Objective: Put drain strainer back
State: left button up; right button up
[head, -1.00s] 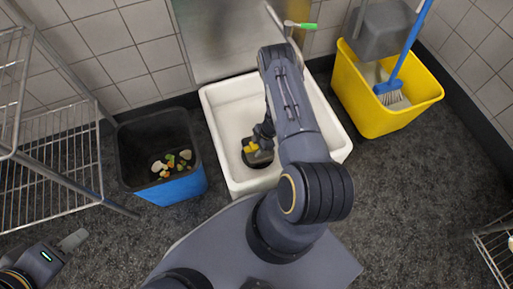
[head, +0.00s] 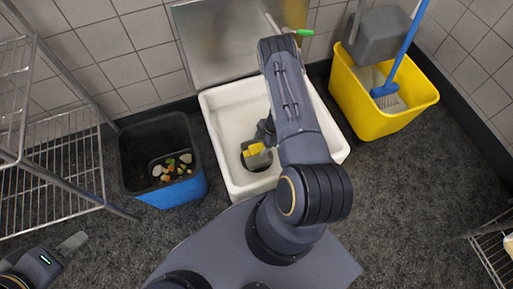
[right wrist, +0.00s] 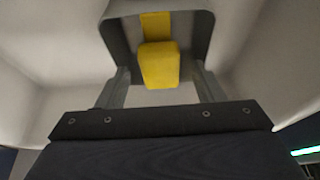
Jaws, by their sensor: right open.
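The drain strainer, a dark grey frame with a yellow handle (head: 257,149), is low in the white floor sink (head: 222,112), at the dark drain area. In the right wrist view the yellow handle (right wrist: 159,66) stands inside the grey frame (right wrist: 118,36), just beyond my right gripper. My right gripper (right wrist: 161,88) is open, with one finger at each side of the handle. I cannot tell whether the fingers touch the frame, nor how the strainer is seated. My left gripper (head: 72,243) is at the lower left, far from the sink, its jaws unclear.
A blue and black bin (head: 180,190) with food scraps stands left of the sink. A wire rack (head: 65,175) is at far left. A metal panel (head: 220,45) is behind.

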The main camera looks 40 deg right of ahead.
jog(key=p+v, duration=0.1)
jog(key=v, duration=0.4)
jog(key=shift+d+r, duration=0.1)
jog(key=shift+r, duration=0.3)
jog(key=w+d+r+m+t+h, duration=0.2)
jog(key=w+r+m, duration=0.15)
jog(key=r, duration=0.55)
jog(key=w+d+r+m+t+h, duration=0.2)
jog(key=w+d+r, duration=0.15)
jog(key=r, duration=0.55)
jog(key=w+d+r+m+t+h, duration=0.1)
jog(key=w+d+r+m+h, duration=0.2)
jog(key=r, duration=0.6)
jog(key=s+a+r+m, duration=0.2)
jog(key=s+a+r, duration=0.1)
jog(key=r, duration=0.3)
jog(key=s+a+r+m, duration=0.2)
jog(key=r+m, duration=0.1)
jog(key=r, duration=0.3)
jog(key=s+a+r+m+y, duration=0.1)
jog(key=s+a+r+y, duration=0.2)
jog(key=s+a, duration=0.7)
jog(key=s+a+r+m+y, duration=0.1)
jog(key=s+a+r+y, duration=0.2)
jog(key=s+a, duration=0.7)
jog(key=shift+s+r+g+y, duration=0.2)
jog(key=shift+r+g+y, duration=0.15)
jog(key=shift+r, duration=0.35)
